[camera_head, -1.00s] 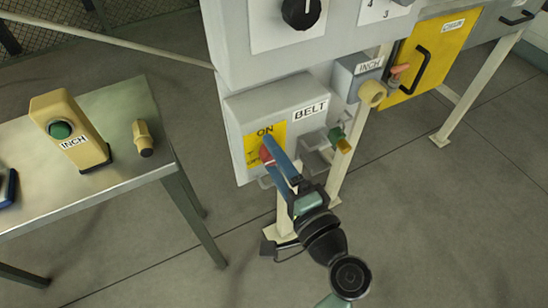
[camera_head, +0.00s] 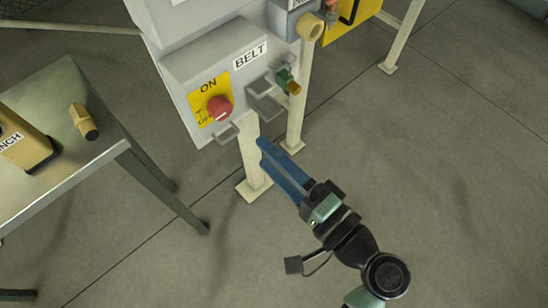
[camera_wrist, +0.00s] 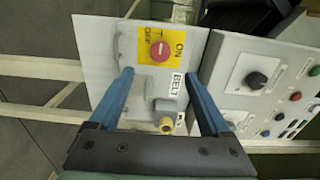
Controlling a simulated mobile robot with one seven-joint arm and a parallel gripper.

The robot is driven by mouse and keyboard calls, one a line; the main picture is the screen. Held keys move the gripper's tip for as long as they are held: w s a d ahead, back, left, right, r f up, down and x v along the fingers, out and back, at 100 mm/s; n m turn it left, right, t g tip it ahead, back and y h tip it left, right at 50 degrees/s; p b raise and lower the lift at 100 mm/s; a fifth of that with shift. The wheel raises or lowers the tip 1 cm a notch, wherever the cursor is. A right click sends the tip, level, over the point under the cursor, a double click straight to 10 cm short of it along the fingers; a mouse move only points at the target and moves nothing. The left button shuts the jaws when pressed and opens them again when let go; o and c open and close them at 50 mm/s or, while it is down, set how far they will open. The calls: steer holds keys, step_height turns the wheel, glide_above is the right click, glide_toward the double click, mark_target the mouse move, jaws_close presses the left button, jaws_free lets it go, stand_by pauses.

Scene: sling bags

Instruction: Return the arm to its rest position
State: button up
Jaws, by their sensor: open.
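My gripper (camera_head: 264,154) has blue fingers and hangs in free air in front of and below the grey BELT box in the head view. In the wrist view, my gripper (camera_wrist: 163,80) shows its two fingers spread apart with nothing held between them. The BELT box (camera_head: 205,65) carries a yellow ON plate with a red knob (camera_head: 219,108). The red knob also shows in the wrist view (camera_wrist: 160,51), beyond the fingertips. My gripper is apart from the knob and the box.
A metal table (camera_head: 62,150) stands at the left with a yellow INCH box (camera_head: 22,140) and a small tan plug (camera_head: 83,121). A bracket holding a green and brass piece (camera_head: 287,80) is beside the BELT box. Cream posts (camera_head: 250,160) stand behind my gripper. Floor at the right is clear.

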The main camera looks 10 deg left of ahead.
steer(key=shift+s+d, duration=0.15)
steer(key=shift+d, duration=0.05)
stand_by(0.5)
steer(key=w+r+n+t+h, duration=0.2)
steer(key=w+r+n+h, duration=0.15)
steer(key=w+r, duration=0.5)
steer(key=w+d+r+n+t+h, duration=0.1)
steer(key=w+r+t+h, duration=0.15)
steer(key=r, duration=0.55)
steer(key=w+d+r+n+t+h, duration=0.2)
steer(key=r+t, duration=0.2)
steer(key=r, duration=0.5)
steer(key=s+r+n+t+h, duration=0.1)
steer(key=s+r+t+h, duration=0.3)
steer(key=r, duration=0.7)
steer(key=s+r+t+h, duration=0.2)
steer(key=s+r+t, duration=0.2)
steer(key=s+r, duration=0.5)
step_height(320, 180, up, 22)
steer(key=w+d+p, duration=0.1)
steer(key=w+p, duration=0.2)
steer(key=p, duration=1.7)
